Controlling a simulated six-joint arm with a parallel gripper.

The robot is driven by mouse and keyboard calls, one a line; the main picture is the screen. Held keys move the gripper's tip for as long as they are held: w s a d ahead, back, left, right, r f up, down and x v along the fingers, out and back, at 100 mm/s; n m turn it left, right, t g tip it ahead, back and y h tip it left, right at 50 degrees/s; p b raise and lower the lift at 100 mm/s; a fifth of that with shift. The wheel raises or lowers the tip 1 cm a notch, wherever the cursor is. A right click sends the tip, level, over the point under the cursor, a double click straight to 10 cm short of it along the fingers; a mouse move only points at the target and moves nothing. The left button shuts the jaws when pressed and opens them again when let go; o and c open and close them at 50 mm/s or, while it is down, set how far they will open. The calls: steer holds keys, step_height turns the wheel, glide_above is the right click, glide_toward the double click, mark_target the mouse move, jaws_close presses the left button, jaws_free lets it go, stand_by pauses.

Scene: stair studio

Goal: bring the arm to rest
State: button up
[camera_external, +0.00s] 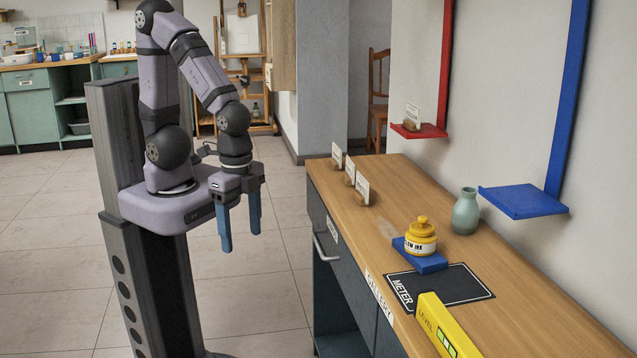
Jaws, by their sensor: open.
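My gripper (240,222) hangs with its blue fingers pointing down, over the open floor to the left of the wooden bench (420,205). The fingers are apart and nothing is between them. My arm is folded above its base, with the wrist close to the base plate. The gripper touches nothing that I can see.
On the bench stand a yellow ink jar (420,240) on a blue block (419,261), a green vase (466,212), a black meter mat (462,287), a yellow level (446,328) and several cards. A red shelf (420,131) and a blue shelf (523,201) jut from the wall.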

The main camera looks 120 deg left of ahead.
step_height(320, 180, up, 14)
steer(key=p, duration=1.2)
